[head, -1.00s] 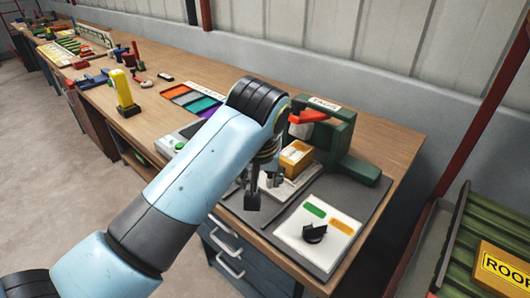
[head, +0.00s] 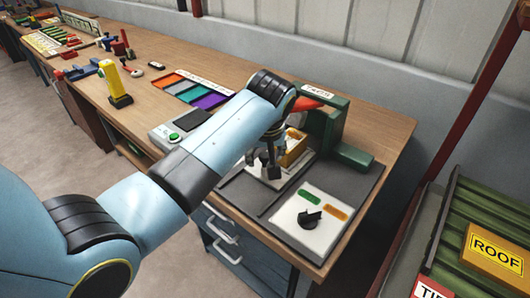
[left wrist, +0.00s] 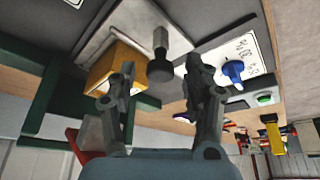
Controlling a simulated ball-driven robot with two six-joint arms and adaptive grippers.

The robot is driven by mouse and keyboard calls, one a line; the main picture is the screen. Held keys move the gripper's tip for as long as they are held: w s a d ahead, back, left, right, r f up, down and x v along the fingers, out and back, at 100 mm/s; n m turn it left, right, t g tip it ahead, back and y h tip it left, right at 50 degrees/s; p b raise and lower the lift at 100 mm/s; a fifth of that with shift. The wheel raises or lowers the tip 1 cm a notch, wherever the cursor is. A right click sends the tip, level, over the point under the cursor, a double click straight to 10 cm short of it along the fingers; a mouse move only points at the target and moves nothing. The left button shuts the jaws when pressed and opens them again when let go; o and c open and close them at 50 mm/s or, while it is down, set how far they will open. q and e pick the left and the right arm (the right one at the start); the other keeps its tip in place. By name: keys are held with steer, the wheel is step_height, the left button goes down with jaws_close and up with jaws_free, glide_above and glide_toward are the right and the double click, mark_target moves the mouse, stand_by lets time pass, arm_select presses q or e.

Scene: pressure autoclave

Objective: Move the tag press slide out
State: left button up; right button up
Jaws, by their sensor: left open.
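The tag press (head: 325,125) is a green frame with a red lever (head: 308,104), at the back right of the bench. Its slide is a pale plate (left wrist: 112,32) bearing a yellow block (head: 294,148), with a dark upright knob (left wrist: 160,66) at the near end. In the left wrist view the yellow block (left wrist: 117,66) is beside my left finger in the picture. My left gripper (head: 268,166) is open over the slide. In the left wrist view its fingers (left wrist: 160,88) stand on either side of the knob, with gaps visible. My right gripper is not in view.
A white panel (head: 290,229) with a black dial (head: 309,218) lies at the bench's front right. A box with a green button (head: 174,136) and coloured trays (head: 190,92) lie left of the press. A yellow upright tool (head: 115,82) stands farther left.

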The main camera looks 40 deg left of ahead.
arm_select(q)
jaws_close()
stand_by(0.4)
steer(key=shift+f, duration=0.1)
